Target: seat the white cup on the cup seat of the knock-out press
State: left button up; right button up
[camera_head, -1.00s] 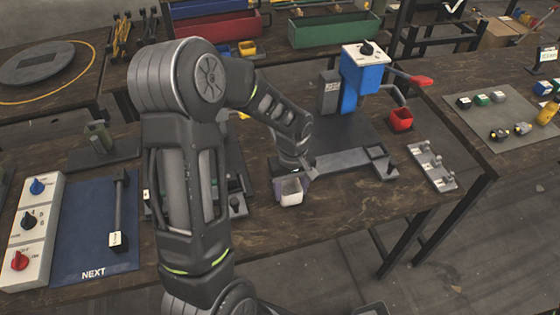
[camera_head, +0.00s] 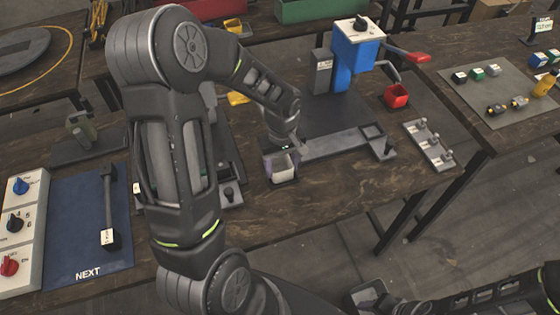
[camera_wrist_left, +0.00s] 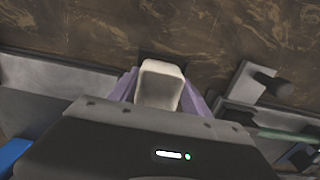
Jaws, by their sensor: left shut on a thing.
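The white cup (camera_head: 283,168) is between the fingers of my left gripper (camera_head: 281,160), which is shut on it. In the left wrist view, the cup (camera_wrist_left: 160,85) shows pale and roughly upright between the two purple fingers. It is near the left end of a grey bar (camera_head: 335,146); I cannot tell whether it touches the table. A blue press (camera_head: 357,62) with a white top stands behind the bar. I cannot read its label or clearly identify the cup seat. My right gripper (camera_head: 366,296) is at the bottom edge, partly cut off, its opening unclear.
A grey plate with several knobs (camera_head: 429,145) lies right of the bar. A blue mat (camera_head: 80,225) and a white switch box (camera_head: 20,225) are at the left. Bare table lies in front of the bar.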

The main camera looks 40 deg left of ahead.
pick_arm(q)
jog(key=o, duration=1.5)
jog(key=shift+f, duration=0.1)
jog(key=shift+w, duration=0.1)
notch_tip(320, 180, up, 8)
jog(key=shift+a+f+b, duration=0.15)
jog(key=shift+f+b, duration=0.05)
jog(key=shift+b, duration=0.65)
jog(key=shift+f, duration=0.1)
